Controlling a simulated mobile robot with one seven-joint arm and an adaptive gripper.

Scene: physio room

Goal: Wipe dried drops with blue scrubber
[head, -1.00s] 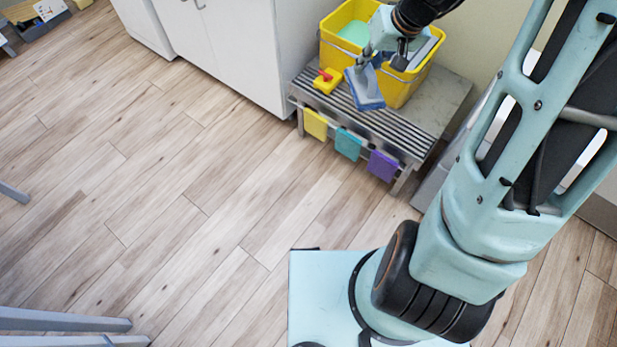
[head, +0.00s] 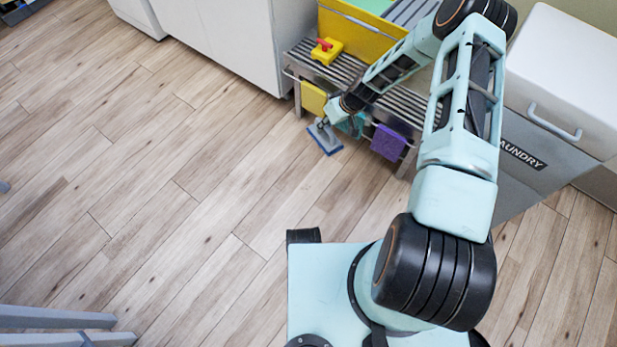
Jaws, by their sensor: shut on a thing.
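The blue scrubber (head: 326,140) is a flat pad with a grey back. My gripper (head: 319,124) is shut on the scrubber's upper part, with the blue face turned down. The scrubber is over the wood floor (head: 200,200), just in front of the slatted bench. I cannot tell whether it touches the floor. I cannot make out dried drops; the small dark spots on the planks look like wood knots. My arm hides part of the bench behind the gripper.
The slatted bench (head: 297,69) carries a yellow bucket (head: 352,40) and a yellow bottle with a red top (head: 326,51). Yellow, teal and purple cloths (head: 389,142) hang at its front. A grey laundry bin (head: 540,165) stands right. Floor at left is open.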

